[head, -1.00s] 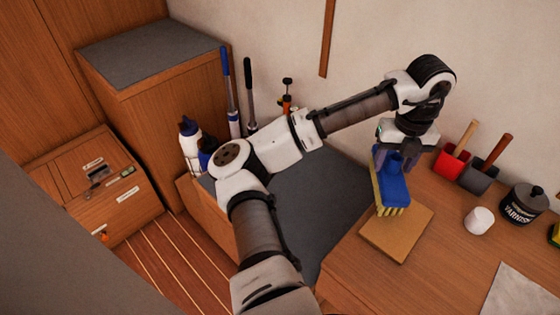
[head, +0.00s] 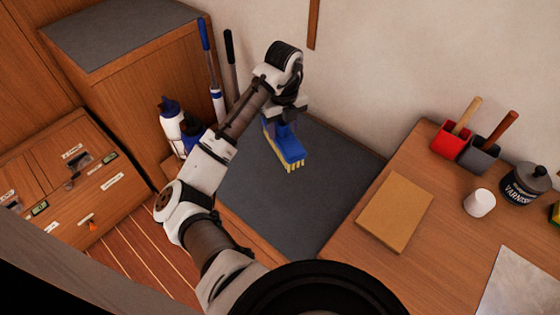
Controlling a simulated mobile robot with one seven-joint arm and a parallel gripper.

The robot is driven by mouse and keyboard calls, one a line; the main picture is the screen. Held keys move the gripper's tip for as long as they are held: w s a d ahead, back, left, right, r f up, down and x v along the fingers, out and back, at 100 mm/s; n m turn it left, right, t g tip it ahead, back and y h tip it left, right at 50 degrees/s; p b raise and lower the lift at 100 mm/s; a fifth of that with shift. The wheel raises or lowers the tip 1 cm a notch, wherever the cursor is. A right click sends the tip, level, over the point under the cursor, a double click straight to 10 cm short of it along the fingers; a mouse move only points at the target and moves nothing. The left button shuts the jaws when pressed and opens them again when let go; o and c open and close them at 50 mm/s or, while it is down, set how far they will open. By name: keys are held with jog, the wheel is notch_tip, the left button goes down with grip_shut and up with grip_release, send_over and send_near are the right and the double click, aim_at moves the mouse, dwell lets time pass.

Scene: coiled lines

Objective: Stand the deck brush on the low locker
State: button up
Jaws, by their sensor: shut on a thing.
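The deck brush (head: 287,146) has a blue body and yellow bristles along its lower edge. My gripper (head: 286,116) is shut on its upper part, and the fingertips are partly hidden. The brush shows in front of the low locker (head: 325,190), a wooden box with a dark grey top between the tall cabinet and the workbench. I cannot tell whether the bristles touch the locker top or hang a little above it.
A tan board (head: 396,212) lies on the workbench (head: 350,268). A red holder (head: 454,140), a grey holder (head: 483,154), a white cup (head: 480,203) and a varnish can (head: 526,184) stand there too. Bottles (head: 172,120) and upright poles (head: 212,70) stand at the locker's left end.

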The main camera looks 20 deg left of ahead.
notch_tip(320, 180, down, 14)
jog(key=p, duration=0.2)
jog(key=shift+f+p, duration=0.2)
jog(key=shift+p, duration=0.1)
jog(key=shift+f, duration=0.1)
jog(key=shift+f, duration=0.15)
jog(key=o, duration=0.9)
jog(key=shift+o, duration=0.2)
notch_tip(320, 180, up, 12)
jog(key=b, duration=0.3)
jog(key=shift+r, duration=0.25)
jog(key=shift+w, duration=0.1)
